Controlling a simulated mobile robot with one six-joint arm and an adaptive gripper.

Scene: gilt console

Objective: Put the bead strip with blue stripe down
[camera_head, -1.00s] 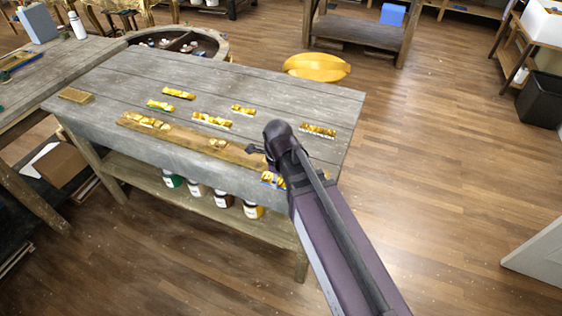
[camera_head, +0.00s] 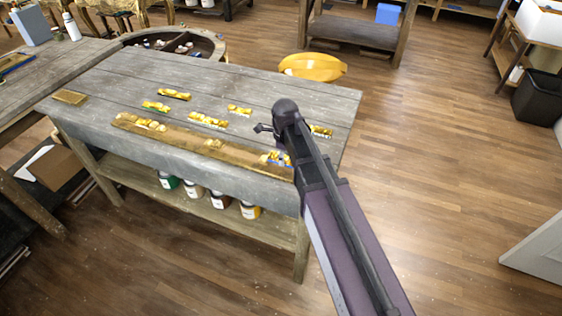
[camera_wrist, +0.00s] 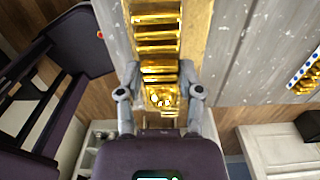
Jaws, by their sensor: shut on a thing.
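My gripper (camera_wrist: 160,95) is shut on a gold strip (camera_wrist: 157,35), which shows ribbed between and beyond the fingers in the wrist view. In the head view the bead strip with blue stripe (camera_head: 277,158), gold with blue marks, shows just below my arm's end, over the right end of a long wooden board (camera_head: 185,142). My arm partly hides the gripper there. I cannot tell whether the strip touches the board. The board lies along the table's (camera_head: 215,85) front edge and bears other gold pieces.
Several gold bead strips lie about the grey table, including one (camera_head: 207,119) mid-table and one (camera_head: 321,131) beside my arm. A strip with blue and white dots (camera_wrist: 304,73) shows at the wrist view's right. Bare tabletop lies between them. A yellow bowl-like object (camera_head: 312,67) is behind the table.

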